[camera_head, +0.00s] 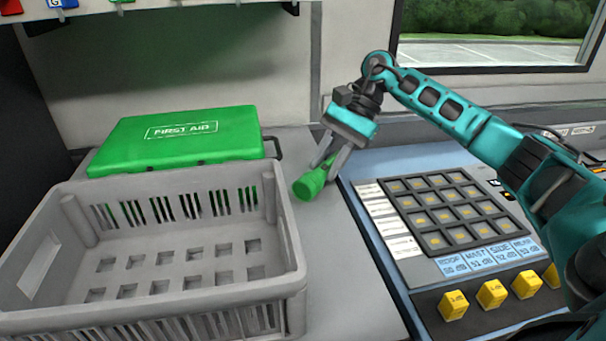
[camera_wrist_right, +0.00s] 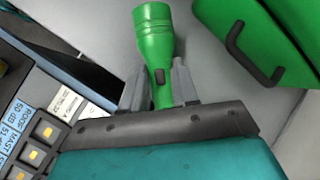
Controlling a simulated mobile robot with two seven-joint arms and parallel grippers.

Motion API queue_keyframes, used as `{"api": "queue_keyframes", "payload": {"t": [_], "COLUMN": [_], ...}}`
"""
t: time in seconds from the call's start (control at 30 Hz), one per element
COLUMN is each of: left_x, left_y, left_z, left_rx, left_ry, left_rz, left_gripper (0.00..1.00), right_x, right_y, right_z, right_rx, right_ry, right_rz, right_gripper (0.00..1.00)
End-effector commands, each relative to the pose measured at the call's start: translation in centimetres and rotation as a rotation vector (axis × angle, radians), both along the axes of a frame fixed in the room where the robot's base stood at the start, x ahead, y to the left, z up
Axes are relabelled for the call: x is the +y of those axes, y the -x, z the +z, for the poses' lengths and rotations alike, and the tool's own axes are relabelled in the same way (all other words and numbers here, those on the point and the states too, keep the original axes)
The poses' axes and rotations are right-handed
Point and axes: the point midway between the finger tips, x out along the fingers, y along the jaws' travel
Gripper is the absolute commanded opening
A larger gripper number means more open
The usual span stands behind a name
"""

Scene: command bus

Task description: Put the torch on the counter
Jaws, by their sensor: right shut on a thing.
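The green torch (camera_head: 310,184) is between the fingers of my right gripper (camera_head: 329,157), which is shut on it. In the head view the torch tilts, with its wide head low and to the left, over the grey counter (camera_head: 342,252). I cannot tell whether it touches the counter. In the right wrist view the torch (camera_wrist_right: 154,38) points away from the fingers (camera_wrist_right: 160,88), head outward, with a dark switch on its body. My left gripper is not in view.
An empty grey crate (camera_head: 290,255) stands at the left front. A green first aid case (camera_head: 180,140) lies behind it. A control panel (camera_head: 425,200) with buttons and yellow knobs is to the right. A bare counter strip lies between crate and panel.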

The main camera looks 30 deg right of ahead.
Motion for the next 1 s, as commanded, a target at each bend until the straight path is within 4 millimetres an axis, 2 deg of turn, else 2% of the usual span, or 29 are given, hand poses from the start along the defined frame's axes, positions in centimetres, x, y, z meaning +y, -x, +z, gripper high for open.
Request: {"api": "queue_keyframes", "payload": {"t": [0.27,0.47,0.5,0.57,0.93,0.97,1.0], "left_x": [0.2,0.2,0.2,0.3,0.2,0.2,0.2], "left_y": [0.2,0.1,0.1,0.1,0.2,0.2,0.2], "left_z": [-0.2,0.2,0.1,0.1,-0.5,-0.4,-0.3], "left_rx": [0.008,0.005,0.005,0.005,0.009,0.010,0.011], "left_ry": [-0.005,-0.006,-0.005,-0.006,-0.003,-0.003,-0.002], "left_rz": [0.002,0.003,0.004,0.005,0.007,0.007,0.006], "left_gripper": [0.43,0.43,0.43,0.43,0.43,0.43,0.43], "right_x": [2.2,5.8,5.6,5.5,5.4,5.4,5.4], "right_y": [-0.1,-0.2,-0.2,-0.2,-0.2,-0.2,-0.2], "right_z": [0.1,0.1,-0.8,-1.4,-2.0,-1.9,-1.8], "right_rx": [-0.002,-0.003,0.003,0.002,-0.002,-0.001,0.000], "right_ry": [0.000,-0.001,0.001,0.000,0.000,0.001,0.002], "right_rz": [0.002,0.004,-0.001,-0.002,-0.001,-0.002,-0.001], "right_gripper": [0.00,0.00,0.00,0.00,0.00,0.31,0.35]}}
